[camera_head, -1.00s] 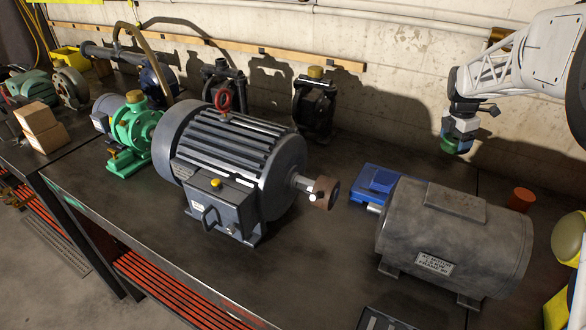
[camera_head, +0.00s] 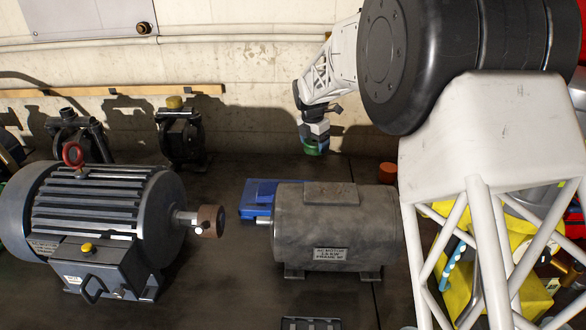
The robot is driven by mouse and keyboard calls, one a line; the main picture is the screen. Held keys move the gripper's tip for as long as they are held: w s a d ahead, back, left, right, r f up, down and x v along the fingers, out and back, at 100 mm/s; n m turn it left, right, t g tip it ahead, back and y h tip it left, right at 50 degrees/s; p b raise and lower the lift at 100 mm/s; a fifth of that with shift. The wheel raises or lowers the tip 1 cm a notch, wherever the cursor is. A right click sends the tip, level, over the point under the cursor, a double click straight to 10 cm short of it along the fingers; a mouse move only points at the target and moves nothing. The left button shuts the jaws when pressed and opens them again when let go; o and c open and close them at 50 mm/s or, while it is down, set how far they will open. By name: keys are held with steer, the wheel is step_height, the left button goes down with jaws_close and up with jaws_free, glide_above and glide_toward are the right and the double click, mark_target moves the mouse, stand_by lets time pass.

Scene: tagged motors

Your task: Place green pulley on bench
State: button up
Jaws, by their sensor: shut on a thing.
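My gripper (camera_head: 315,136) hangs above the back of the bench, near the wall, behind the grey motor. It is shut on the green pulley (camera_head: 312,149), a small green round piece at the gripper's lower end. The pulley is held in the air, clear of the bench (camera_head: 228,262). The jaws and much of the pulley are small and partly hidden at this distance. A grey motor (camera_head: 320,228) with a label plate stands on the bench in front of and below the gripper.
A blue block-like item (camera_head: 258,196) lies left of the grey motor. Bare bench lies between the motors.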

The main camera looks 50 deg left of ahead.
mark_target(311, 142)
steer(key=shift+f, duration=2.1)
steer(key=shift+f, duration=0.15)
steer(key=shift+f, duration=2.35)
steer(key=shift+f, duration=0.15)
steer(key=o, duration=1.3)
steer(key=r, duration=0.4)
steer(key=s+r, duration=0.1)
steer(key=r, duration=0.6)
steer(key=shift+s+r, duration=0.3)
steer(key=shift+s, duration=0.1)
steer(key=shift+r, duration=0.2)
